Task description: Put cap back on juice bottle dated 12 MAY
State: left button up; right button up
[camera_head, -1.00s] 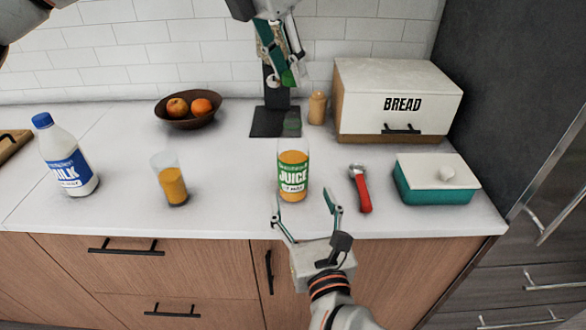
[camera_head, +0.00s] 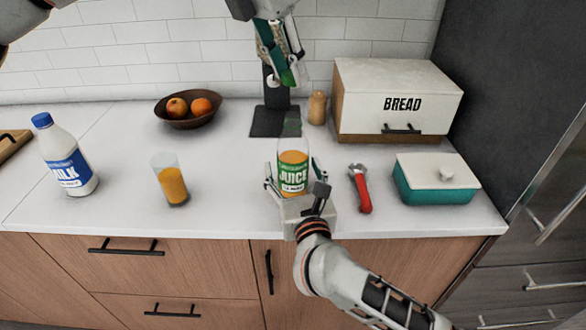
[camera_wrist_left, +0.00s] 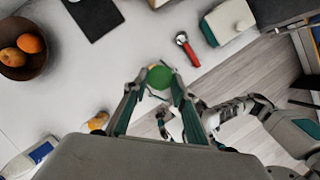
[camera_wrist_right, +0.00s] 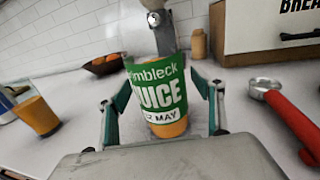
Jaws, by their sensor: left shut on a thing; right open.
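The juice bottle (camera_head: 292,172) stands upright and uncapped on the counter. Its green label reads JUICE, and "2 MAY" shows in the right wrist view (camera_wrist_right: 158,88). My left gripper (camera_head: 288,72) is shut on the green cap (camera_wrist_left: 159,77), held in the air above and behind the bottle in the head view. My right gripper (camera_wrist_right: 162,108) is open, low at the near side of the bottle, with one finger on each side of it. I cannot tell whether the fingers touch it. The cap hides most of the bottle in the left wrist view.
A glass of juice (camera_head: 172,183) and a milk bottle (camera_head: 67,160) stand left. A red-handled tool (camera_head: 361,190) and a teal butter dish (camera_head: 437,183) lie right. Behind are a fruit bowl (camera_head: 173,121), a dark stand base (camera_head: 265,122), a small jar (camera_head: 317,107) and a bread box (camera_head: 390,105).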

jog(key=c, duration=1.7)
pick_arm(q)
send_over(292, 116)
jog(key=shift+s+a+f, duration=0.15)
jog(key=shift+f, duration=1.1)
jog(key=shift+s+a+f, duration=0.1)
jog(key=shift+a+f, duration=0.05)
jog(key=shift+f, duration=1.1)
jog(key=shift+f, duration=0.1)
jog(key=shift+f, duration=0.8)
jog(key=shift+f, duration=0.55)
